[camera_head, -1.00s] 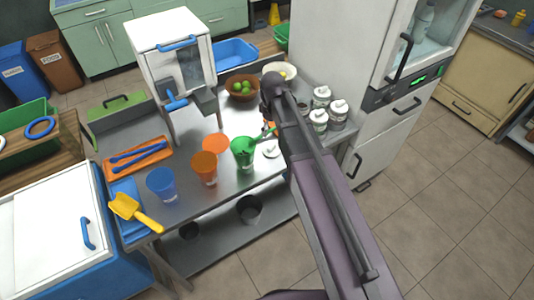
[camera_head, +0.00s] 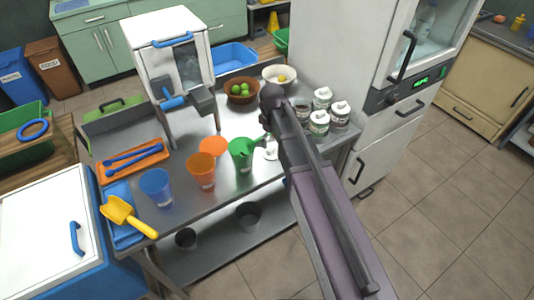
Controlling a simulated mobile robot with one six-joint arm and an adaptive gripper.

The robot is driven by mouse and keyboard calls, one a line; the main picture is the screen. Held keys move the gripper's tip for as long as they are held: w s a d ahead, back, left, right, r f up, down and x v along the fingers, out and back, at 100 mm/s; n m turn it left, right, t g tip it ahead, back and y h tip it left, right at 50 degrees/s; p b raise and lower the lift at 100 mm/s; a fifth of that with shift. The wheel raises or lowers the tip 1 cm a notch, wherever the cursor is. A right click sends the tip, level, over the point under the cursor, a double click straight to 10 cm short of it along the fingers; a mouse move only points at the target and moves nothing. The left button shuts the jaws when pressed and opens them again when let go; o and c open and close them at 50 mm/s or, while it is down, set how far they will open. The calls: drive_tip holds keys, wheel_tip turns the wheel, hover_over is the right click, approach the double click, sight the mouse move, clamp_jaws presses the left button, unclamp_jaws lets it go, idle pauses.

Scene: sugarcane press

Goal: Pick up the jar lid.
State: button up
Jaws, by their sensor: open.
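Several glass jars with white knobbed lids stand at the table's right end: a back jar lid (camera_head: 322,94), a right jar lid (camera_head: 340,107) and a front jar lid (camera_head: 319,117). A darker-topped jar (camera_head: 302,104) shows beside them, partly behind my arm; I cannot tell if it has a lid. A small whitish round thing (camera_head: 271,149) lies on the table by the green cup, partly hidden by my arm; I cannot tell if it is a lid. My arm reaches over the table's right part. My gripper is hidden, and no fingertips show.
A green cup (camera_head: 241,154), an orange cup (camera_head: 201,172) and a blue cup (camera_head: 157,187) line the table's front. Behind are a bowl of limes (camera_head: 242,90), a pale bowl (camera_head: 280,76) and the white press (camera_head: 172,62). A tall fridge (camera_head: 345,50) stands close right.

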sight(271, 149)
drive_tip(key=shift+f+b, duration=2.6)
drive_tip(key=shift+f, duration=0.05)
drive_tip(key=c, duration=0.9)
